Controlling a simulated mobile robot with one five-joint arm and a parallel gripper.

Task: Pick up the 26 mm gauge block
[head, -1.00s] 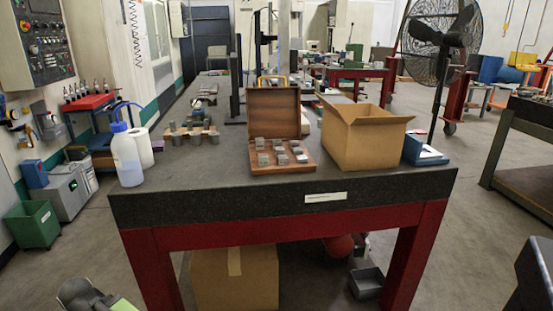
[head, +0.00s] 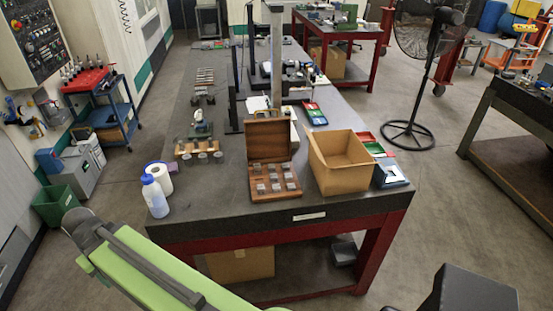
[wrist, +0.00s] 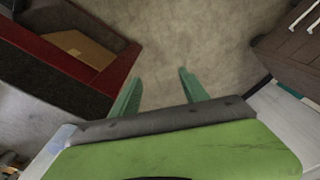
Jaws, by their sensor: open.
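Several small grey gauge blocks sit in an open wooden case (head: 285,193) near the front edge of the dark table, in the head view. One of the blocks (head: 276,187) is in the middle of the case. They are too small for me to tell which is the 26 mm one. In the wrist view my gripper (wrist: 157,85) is open and empty, its two green fingers apart over bare floor. No gauge block shows there. In the head view my green arm crosses the lower left, in front of the table; the gripper itself is not seen there.
An open cardboard box (head: 337,172) stands right of the case. A wash bottle (head: 155,197) and a paper roll (head: 160,178) stand left of it. A wooden stand with grey parts (head: 199,150) is behind. The dark tabletop (head: 225,192) is bare left of the case.

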